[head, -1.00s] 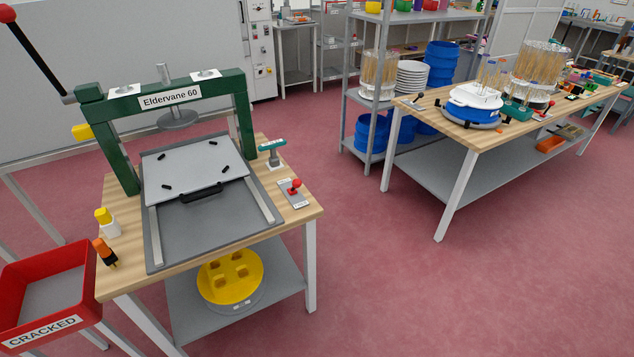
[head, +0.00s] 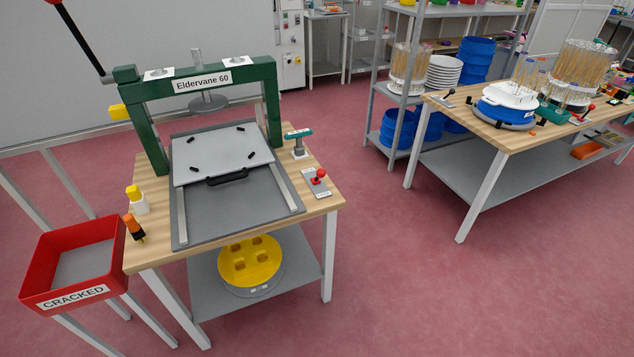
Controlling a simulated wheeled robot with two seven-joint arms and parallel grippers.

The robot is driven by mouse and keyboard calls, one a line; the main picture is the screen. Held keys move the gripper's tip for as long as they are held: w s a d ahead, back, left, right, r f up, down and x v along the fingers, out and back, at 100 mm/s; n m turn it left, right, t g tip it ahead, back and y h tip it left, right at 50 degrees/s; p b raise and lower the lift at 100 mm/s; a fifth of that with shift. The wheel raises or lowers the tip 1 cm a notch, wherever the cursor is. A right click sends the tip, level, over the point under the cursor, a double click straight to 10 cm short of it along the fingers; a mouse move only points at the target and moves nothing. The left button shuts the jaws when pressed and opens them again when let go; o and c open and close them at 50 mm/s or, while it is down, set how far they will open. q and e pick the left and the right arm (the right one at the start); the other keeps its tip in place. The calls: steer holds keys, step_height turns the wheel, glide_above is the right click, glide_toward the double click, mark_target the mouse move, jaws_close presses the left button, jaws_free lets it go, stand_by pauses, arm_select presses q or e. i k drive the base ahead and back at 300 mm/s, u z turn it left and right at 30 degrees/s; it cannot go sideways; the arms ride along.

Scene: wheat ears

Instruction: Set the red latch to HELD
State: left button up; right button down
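A small red-knobbed lever (head: 319,177) stands on a grey plate at the right front of the wooden press table, beside the green press (head: 150,120) labelled "Eldervane 60". The plate carries small markings, too small to read. Another red-knobbed lever (head: 589,109) is on the far right bench. I cannot tell from the lettering which one is marked HELD. Neither of my grippers is in view.
The press table (head: 300,222) has a grey sliding tray and a teal-handled tool (head: 298,140). A red "CRACKED" bin (head: 65,294) stands at its left. A long bench (head: 470,120) stands to the right. Open pink floor (head: 390,260) lies between the tables.

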mark_target(321, 173)
steer(key=k, duration=0.45)
steer(key=z, duration=1.25)
steer(key=i, duration=0.6)
steer(key=u, duration=0.15)
